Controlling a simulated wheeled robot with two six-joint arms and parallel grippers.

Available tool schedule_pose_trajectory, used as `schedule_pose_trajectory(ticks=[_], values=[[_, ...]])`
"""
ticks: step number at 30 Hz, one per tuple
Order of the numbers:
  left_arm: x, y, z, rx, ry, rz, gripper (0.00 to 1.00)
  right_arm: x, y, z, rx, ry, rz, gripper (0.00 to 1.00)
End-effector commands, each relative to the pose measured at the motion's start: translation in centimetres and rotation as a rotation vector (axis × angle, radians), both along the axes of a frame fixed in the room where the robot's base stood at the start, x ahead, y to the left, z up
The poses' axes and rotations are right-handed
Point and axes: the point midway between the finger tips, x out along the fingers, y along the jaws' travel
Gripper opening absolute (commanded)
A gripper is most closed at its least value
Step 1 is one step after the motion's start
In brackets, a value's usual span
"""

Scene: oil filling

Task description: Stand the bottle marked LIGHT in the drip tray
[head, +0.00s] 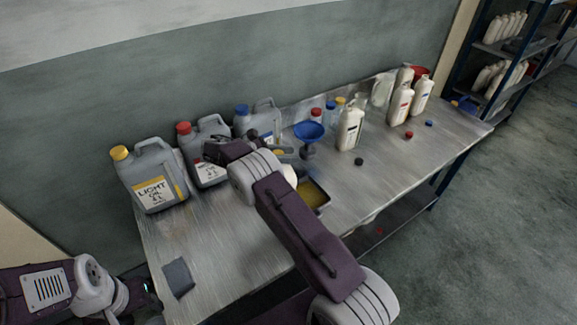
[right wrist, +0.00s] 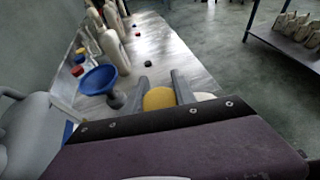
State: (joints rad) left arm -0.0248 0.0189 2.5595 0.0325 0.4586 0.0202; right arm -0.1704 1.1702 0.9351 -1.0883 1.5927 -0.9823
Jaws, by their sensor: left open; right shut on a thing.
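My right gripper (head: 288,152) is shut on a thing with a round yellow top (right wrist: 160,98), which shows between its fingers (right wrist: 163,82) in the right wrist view. It appears to be a white bottle (head: 290,174), mostly hidden by my right arm; no label shows. The drip tray (head: 325,184), dark-rimmed with a yellow inside, lies just beside and below it in the head view. I cannot tell whether the bottle touches the tray. A large grey can with a yellow cap (head: 152,180) reads LIGHT and stands at the table's left. My left gripper (head: 150,290) is open at lower left.
A blue funnel (head: 309,132) stands behind the tray. Grey cans with red (head: 205,160) and blue (head: 242,110) caps stand along the wall. White bottles (head: 350,130) and loose caps (head: 359,161) are to the right. A dark flat pad (head: 178,277) lies at front left.

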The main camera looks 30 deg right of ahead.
Motion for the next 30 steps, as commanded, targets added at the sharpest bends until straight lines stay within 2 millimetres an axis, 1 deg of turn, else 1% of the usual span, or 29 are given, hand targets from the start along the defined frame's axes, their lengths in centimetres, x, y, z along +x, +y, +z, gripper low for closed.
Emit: schedule_pose_trajectory(ticks=[1, 4, 6, 9, 15, 16, 18, 27, 30], values=[[0.0, 0.0, -1.7, 0.000, 0.001, 0.000, 0.52, 0.1, 0.2, -1.6, -0.002, 0.000, 0.001, 0.00], [0.0, 0.0, -3.3, 0.000, 0.001, 0.000, 0.52, 0.3, 0.5, -3.3, -0.002, -0.001, 0.001, 0.00], [-0.1, 0.0, -3.4, 0.000, 0.001, 0.000, 0.52, 0.4, 0.6, -3.3, -0.002, -0.002, -0.001, 0.00], [0.0, 0.0, -3.0, 0.000, 0.001, 0.000, 0.52, 0.4, 0.6, -2.9, -0.002, -0.002, -0.001, 0.00], [0.0, 0.0, -3.1, 0.000, 0.001, 0.000, 0.52, 0.4, 0.6, -3.1, -0.002, -0.001, 0.000, 0.00], [0.0, 0.0, -3.1, 0.000, 0.001, 0.000, 0.52, 0.3, 0.6, -3.3, 0.000, 0.001, 0.000, 0.37], [0.0, 0.0, -3.0, 0.000, 0.001, 0.000, 0.52, 0.4, 0.6, -3.3, 0.000, 0.000, 0.000, 0.53], [0.0, 0.0, -3.0, 0.000, 0.001, 0.000, 0.52, 0.4, 0.6, -3.1, 0.000, 0.000, 0.000, 0.53], [0.0, 0.0, -2.1, 0.000, 0.001, 0.000, 0.52, 0.2, 0.6, -2.3, 0.000, 0.001, -0.001, 0.53]])
